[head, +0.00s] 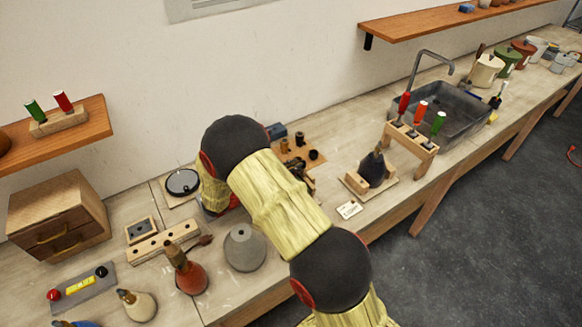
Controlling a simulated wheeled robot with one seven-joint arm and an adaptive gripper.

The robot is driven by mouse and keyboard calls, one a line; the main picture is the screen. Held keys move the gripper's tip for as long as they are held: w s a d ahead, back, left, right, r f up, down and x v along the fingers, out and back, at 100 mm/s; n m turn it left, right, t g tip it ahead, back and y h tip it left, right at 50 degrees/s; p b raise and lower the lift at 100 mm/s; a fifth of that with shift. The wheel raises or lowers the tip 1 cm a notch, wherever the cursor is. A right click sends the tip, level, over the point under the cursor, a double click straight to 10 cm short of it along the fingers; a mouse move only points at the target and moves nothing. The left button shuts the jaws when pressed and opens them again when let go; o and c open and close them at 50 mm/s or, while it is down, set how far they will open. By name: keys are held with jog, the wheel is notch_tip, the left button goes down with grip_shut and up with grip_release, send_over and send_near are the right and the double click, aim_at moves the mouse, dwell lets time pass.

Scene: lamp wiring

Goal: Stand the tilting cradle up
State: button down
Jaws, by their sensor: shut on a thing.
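A wooden stand (387,186) on the bench, right of my arm, bears a dark rounded lamp body (371,172) with a brass-coloured top; it leans a little to the right. This looks like the tilting cradle, though its joint is too small to make out. My arm crosses the middle of the view and bends down toward the bench. A dark part that looks like my gripper (302,177) shows just past the arm's right edge, left of the stand and apart from it. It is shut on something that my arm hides.
A wooden rack (427,156) with red and green-handled tools stands right of the stand, before the sink (455,112). A small white card (349,209) lies in front. A grey cone (244,250) and red bottle (190,277) stand left of my arm.

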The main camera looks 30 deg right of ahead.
jog(key=shift+s+f+m+b, duration=0.2)
jog(key=shift+s+m+b, duration=0.6)
jog(key=shift+s+m, duration=0.95)
jog(key=shift+s+f, duration=0.1)
jog(key=shift+s, duration=0.15)
jog(key=shift+s+f, duration=0.1)
jog(key=shift+s, duration=0.15)
jog(key=c, duration=1.8)
grip_release()
jog(key=shift+c, duration=0.2)
notch_tip(320, 180, up, 10)
jog(key=shift+c, duration=0.3)
